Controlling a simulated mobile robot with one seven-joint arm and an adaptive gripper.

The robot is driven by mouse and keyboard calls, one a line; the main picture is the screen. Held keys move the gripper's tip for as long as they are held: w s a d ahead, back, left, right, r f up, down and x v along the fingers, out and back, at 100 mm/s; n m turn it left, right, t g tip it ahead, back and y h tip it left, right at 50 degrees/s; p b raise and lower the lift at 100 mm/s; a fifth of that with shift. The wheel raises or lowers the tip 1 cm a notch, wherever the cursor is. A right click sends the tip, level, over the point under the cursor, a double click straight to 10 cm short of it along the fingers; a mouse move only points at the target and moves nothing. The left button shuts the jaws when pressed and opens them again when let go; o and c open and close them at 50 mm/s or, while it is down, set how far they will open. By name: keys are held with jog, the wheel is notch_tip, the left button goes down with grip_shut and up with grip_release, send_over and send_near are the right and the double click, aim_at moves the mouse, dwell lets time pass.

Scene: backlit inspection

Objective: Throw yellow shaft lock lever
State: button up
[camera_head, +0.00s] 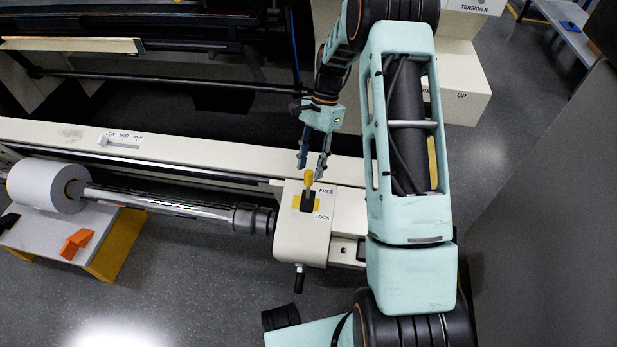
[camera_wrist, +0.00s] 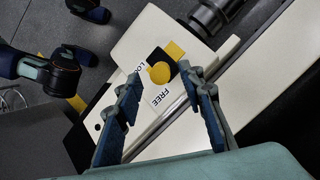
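The yellow shaft lock lever (camera_head: 308,179) stands up from a black slot on a cream housing (camera_head: 290,240). FREE is printed near the slot's far end and LOCK near its near end. The lever's knob leans toward the FREE end. In the wrist view the round yellow knob (camera_wrist: 160,72) is ahead of my fingertips, roughly midway between them. My gripper (camera_head: 312,172) is open, its two fingers pointing down at the lever. The wrist view shows the spread fingers (camera_wrist: 158,76) empty. Whether a finger touches the knob I cannot tell.
A metal shaft (camera_head: 160,203) runs left from the housing to a white roll (camera_head: 45,186). Orange wedges (camera_head: 76,243) lie on a low table. A LOW-MID-HIGH slider (camera_head: 122,144) is on the cream rail. A black-handled knob (camera_head: 299,280) hangs below the housing.

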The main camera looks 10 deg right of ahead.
aim_at(309, 172)
jog(key=shift+b+x, duration=0.35)
jog(key=shift+x, duration=1.4)
grip_shut()
